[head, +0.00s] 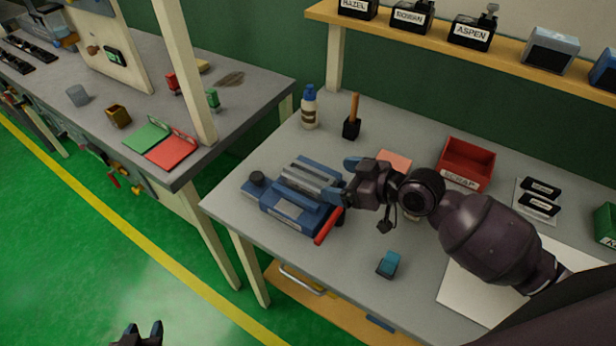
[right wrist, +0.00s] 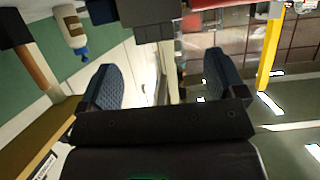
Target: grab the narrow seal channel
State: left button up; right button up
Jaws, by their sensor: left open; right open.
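I cannot tell for certain which part is the narrow seal channel. A long grey metal piece (head: 312,175) lies along the top of a blue vise-like fixture (head: 285,215) on the near bench. My right gripper (head: 345,179) is open beside the right end of that fixture, with its fingers apart. In the right wrist view my right gripper (right wrist: 163,82) shows both pads spread, with nothing held between them. A dark block (right wrist: 150,12) shows beyond the fingers. My left gripper (head: 142,334) is open and empty at the bottom edge, over the green floor.
The fixture has a red handle (head: 327,226) at its front right. A red scrap bin (head: 467,163), a bottle (head: 310,107), a wooden-handled tool (head: 352,118) and a teal block (head: 388,264) stand around. Black pieces (head: 540,205) lie on a card at right.

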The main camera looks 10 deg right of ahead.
aim_at(316, 174)
jog(key=shift+p+x, duration=0.4)
jog(key=shift+x, duration=3.05)
jog(key=shift+w+r, duration=0.1)
jog(key=shift+r, duration=0.05)
jog(key=c, duration=1.1)
